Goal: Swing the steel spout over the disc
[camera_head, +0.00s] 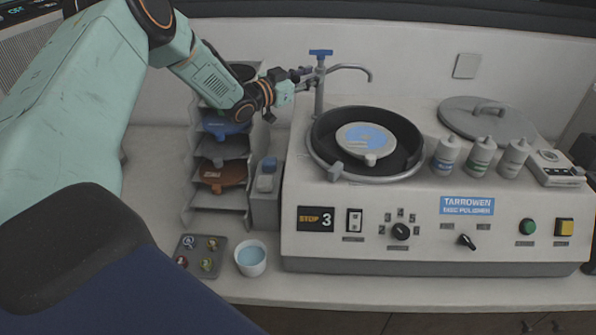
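The steel spout (352,67) is a thin curved tube on an upright post with a blue tap handle (320,53) on top. It reaches right from the post, and its bent tip shows above the back rim of the bowl in the picture. The disc (368,134), blue and pale, lies in the round dark bowl (402,127), partly covered by a grey holder. My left gripper (303,76) is at the left side of the spout's post. Its fingers look small and dark, so contact and opening are unclear. My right gripper is out of view.
A round lid (470,108) and several bottles (480,157) stand right of the bowl. A shelf rack (190,170) with coloured discs stands to the left, under my arm. A small cup (250,260) and a tray (203,243) sit at the front left.

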